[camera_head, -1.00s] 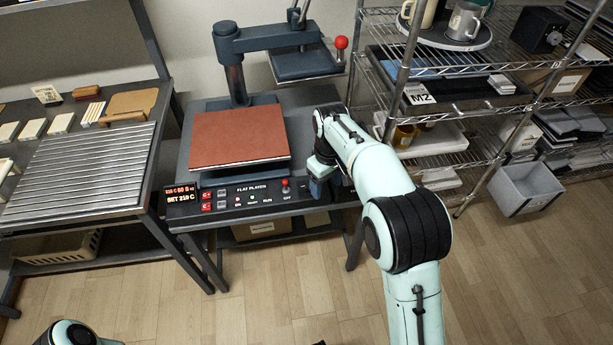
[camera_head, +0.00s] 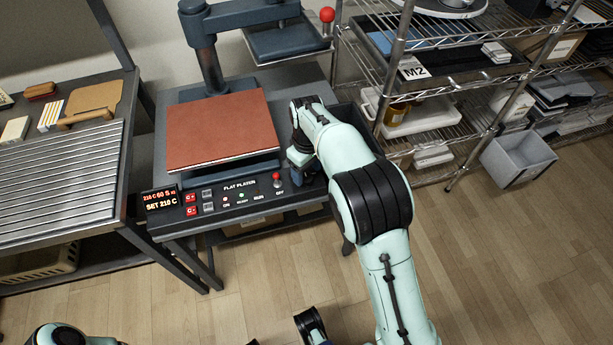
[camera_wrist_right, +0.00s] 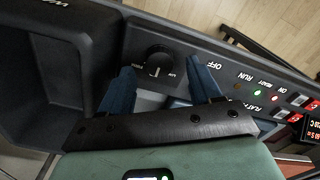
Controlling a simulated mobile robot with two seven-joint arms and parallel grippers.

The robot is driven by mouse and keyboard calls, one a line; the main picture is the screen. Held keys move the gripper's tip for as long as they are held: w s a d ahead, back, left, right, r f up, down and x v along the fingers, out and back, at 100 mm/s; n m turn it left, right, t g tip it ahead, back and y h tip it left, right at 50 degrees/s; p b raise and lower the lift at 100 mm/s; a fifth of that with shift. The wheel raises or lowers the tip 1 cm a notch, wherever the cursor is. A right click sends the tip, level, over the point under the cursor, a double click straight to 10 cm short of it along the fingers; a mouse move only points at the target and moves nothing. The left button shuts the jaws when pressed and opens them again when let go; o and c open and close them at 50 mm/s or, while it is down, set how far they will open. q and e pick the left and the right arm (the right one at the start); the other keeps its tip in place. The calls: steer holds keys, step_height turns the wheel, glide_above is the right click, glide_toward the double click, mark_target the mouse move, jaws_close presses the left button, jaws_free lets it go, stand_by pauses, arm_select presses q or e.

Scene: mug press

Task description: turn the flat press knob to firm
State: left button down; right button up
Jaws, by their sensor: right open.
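The flat press knob (camera_wrist_right: 158,62) is a round black dial on the front panel in the right wrist view. A pale pointer mark on it points down in that picture, between two small labels too small to read surely. My right gripper (camera_wrist_right: 162,82) is open, one blue finger on each side below the knob; I cannot tell whether they touch it. In the head view the right gripper (camera_head: 307,172) is at the panel's right end, and hides the knob. The flat press (camera_head: 222,130) has a red-brown pad. My left gripper is not in view.
The press panel carries a red-tipped toggle switch (camera_head: 277,180), buttons and a display (camera_head: 161,199) reading SET 210 C. The upper platen (camera_head: 288,42) is swung to the right. A ribbed table (camera_head: 65,165) stands left, a wire rack (camera_head: 450,85) right. The floor in front is clear.

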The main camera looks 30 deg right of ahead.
mark_target(307, 180)
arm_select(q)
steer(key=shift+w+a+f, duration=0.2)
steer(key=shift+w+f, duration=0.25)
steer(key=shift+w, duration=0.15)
arm_select(e)
steer(key=shift+f, duration=1.4)
steer(key=c, duration=1)
steer(key=shift+r+m+p, duration=0.15)
steer(key=shift+m+p, duration=0.2)
steer(key=shift+m, duration=0.05)
steer(key=shift+c, duration=0.2)
steer(key=m+p, duration=0.7)
steer(key=shift+m, duration=0.3)
arm_select(q)
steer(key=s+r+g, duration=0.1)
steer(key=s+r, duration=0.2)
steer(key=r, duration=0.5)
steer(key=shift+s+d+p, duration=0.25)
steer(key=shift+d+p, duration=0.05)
steer(key=shift+p, duration=0.15)
arm_select(e)
steer(key=shift+m, duration=0.7)
